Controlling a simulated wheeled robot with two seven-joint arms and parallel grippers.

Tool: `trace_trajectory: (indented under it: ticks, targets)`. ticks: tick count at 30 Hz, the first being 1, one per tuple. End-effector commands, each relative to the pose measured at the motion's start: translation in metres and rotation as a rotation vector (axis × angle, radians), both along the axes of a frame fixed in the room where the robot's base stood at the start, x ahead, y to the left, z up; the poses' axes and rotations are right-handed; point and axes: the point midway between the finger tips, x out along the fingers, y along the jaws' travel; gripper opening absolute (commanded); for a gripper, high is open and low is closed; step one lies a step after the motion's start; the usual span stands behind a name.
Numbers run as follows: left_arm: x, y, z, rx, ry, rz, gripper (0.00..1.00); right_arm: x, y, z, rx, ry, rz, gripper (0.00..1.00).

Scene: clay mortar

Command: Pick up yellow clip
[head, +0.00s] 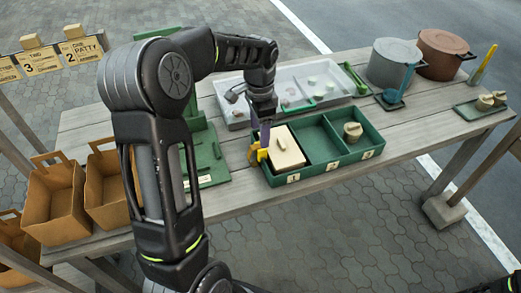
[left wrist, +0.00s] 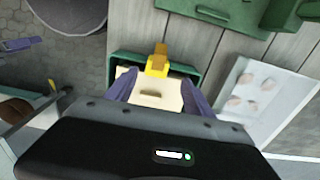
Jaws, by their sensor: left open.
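The yellow clip (head: 257,155) shows at the left end of the green divided tray (head: 310,171), by the cream lidded block in the first compartment. In the left wrist view the yellow clip (left wrist: 157,62) lies past the fingertips, roughly centred between them, at the tray's rim. I cannot tell whether it touches the rim. My left gripper (head: 263,138) points down just above the clip. In the left wrist view its purple fingers are spread apart, and the gripper (left wrist: 159,80) is open with nothing held.
The cream block (head: 286,150) sits beneath the fingers. A pale tray (head: 236,107) with small pieces lies behind. A green stand (head: 208,158) is close on the left. Two pots (head: 393,62) stand at the back right, and brown baskets (head: 55,203) at the left.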

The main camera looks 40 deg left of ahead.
Motion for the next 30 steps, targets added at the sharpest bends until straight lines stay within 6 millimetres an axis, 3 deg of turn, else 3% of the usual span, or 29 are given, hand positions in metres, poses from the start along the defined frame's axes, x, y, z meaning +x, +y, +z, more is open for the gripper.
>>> trace_trajectory:
  ticks: [5, 16, 30]
  targets:
    - [-0.001, -0.001, -0.004, 0.000, 0.001, 0.000, 0.61, 0.000, 0.000, 0.002, 0.000, 0.000, 0.000, 1.00]
    - [-0.004, -0.004, -0.050, 0.000, 0.001, 0.001, 0.61, -0.001, 0.000, 0.011, -0.001, 0.002, 0.000, 1.00]
    - [-0.003, -0.004, -0.052, -0.001, -0.001, 0.000, 0.61, -0.001, 0.000, 0.011, -0.001, 0.002, 0.000, 1.00]
